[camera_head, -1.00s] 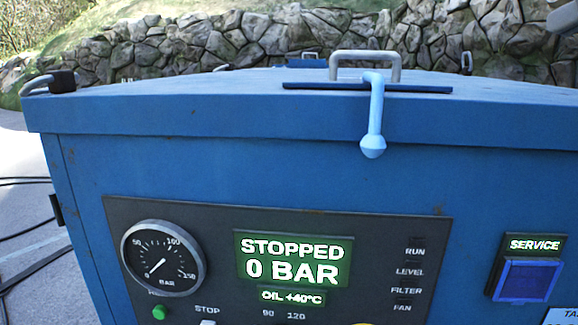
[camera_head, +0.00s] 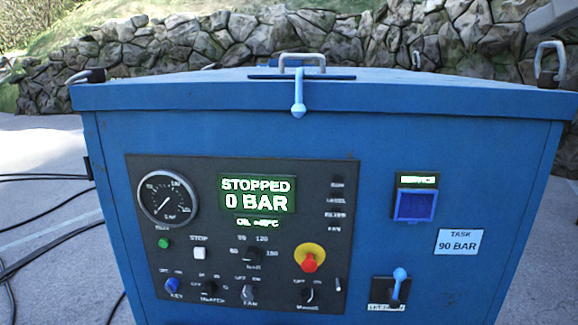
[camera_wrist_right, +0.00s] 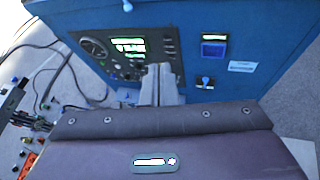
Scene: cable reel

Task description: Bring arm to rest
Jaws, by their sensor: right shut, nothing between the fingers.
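My right gripper (camera_wrist_right: 159,82) shows in the right wrist view as grey fingers, shut and empty, in front of the blue cabinet (camera_wrist_right: 265,25). In the head view, a grey part at the upper right edge looks like part of my right arm; its fingers are not clear there. The blue cabinet (camera_head: 370,140) fills the middle of the head view. Its dark control panel (camera_head: 335,255) has a display (camera_head: 257,194) reading STOPPED 0 BAR. My left gripper is in neither view.
A lid handle (camera_head: 303,62) and light blue latch (camera_head: 298,100) stick out at the cabinet's top front. A light blue lever (camera_head: 399,280) is at lower right. Black cables (camera_head: 40,240) lie on the ground at left. A stone wall (camera_head: 200,40) stands behind.

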